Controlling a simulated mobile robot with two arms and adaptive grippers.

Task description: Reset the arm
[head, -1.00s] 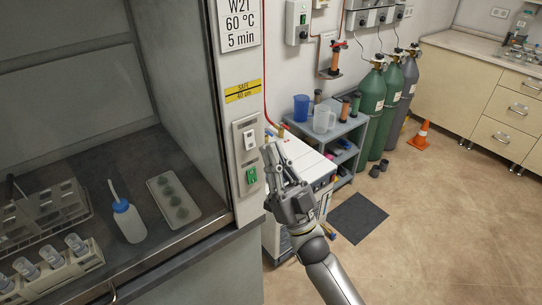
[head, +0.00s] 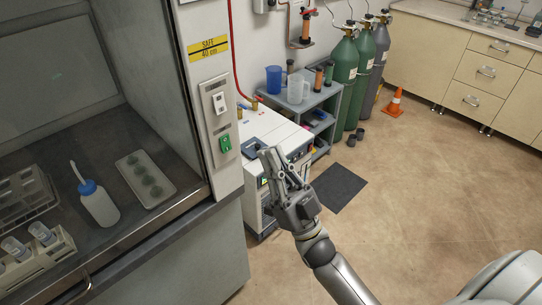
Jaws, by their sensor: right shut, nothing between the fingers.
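My right gripper (head: 270,161) is in the middle of the head view, with its arm coming in from the lower right. Its fingers are together and hold nothing. They point up and to the left, in front of a white floor-standing instrument (head: 268,128), and hide part of its front. The gripper is to the right of the fume hood's switch panel (head: 219,125) and looks apart from it. My left gripper is out of the picture.
The fume hood (head: 180,221) at left holds a blue-capped wash bottle (head: 98,204), a tray with dark round pieces (head: 145,179) and vial racks. A grey cart (head: 322,98), gas cylinders (head: 343,82) and an orange cone (head: 396,103) stand behind. The floor (head: 420,200) at right is open.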

